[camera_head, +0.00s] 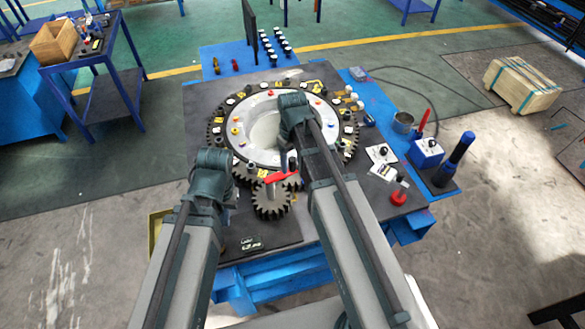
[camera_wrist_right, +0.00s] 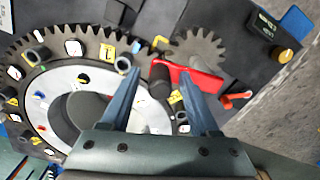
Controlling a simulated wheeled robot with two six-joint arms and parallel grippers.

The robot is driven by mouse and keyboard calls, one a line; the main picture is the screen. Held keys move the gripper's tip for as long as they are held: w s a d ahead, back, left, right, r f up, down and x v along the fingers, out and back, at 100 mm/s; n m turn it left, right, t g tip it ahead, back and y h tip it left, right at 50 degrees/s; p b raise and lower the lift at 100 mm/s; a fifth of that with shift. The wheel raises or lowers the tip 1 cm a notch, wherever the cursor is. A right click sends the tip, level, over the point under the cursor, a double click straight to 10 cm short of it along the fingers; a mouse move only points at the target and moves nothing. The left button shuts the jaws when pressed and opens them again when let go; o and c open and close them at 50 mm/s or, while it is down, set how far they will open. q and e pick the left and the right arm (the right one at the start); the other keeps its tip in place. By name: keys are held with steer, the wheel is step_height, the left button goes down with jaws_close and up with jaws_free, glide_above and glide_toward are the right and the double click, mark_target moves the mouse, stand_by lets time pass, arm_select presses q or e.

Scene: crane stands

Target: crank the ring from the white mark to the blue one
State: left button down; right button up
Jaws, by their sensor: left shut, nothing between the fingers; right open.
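The large toothed ring (camera_head: 245,152) lies flat on the dark table with a pale inner plate; it also shows in the right wrist view (camera_wrist_right: 96,38). A small gear (camera_head: 272,205) sits at its near side and carries a red crank arm (camera_wrist_right: 200,80) with a dark upright knob (camera_wrist_right: 160,84). My right gripper (camera_wrist_right: 158,72) is open, with the knob appearing between its fingers; I cannot tell whether they touch. My left gripper (camera_head: 211,170) is shut and empty left of the small gear, its fingertips mostly hidden. Small white and coloured markers dot the ring; I cannot single out the two marks.
A blue box with a knob (camera_head: 425,152), a metal cup (camera_head: 402,122) and a dark upright post (camera_head: 458,155) stand at the right. A red-based knob (camera_head: 398,197) is nearer. A dark panel (camera_head: 249,38) rises behind the ring. The table's front left is fairly clear.

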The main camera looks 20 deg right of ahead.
steer(key=shift+f, duration=0.1)
jaws_close()
stand_by(0.3)
stand_by(1.1)
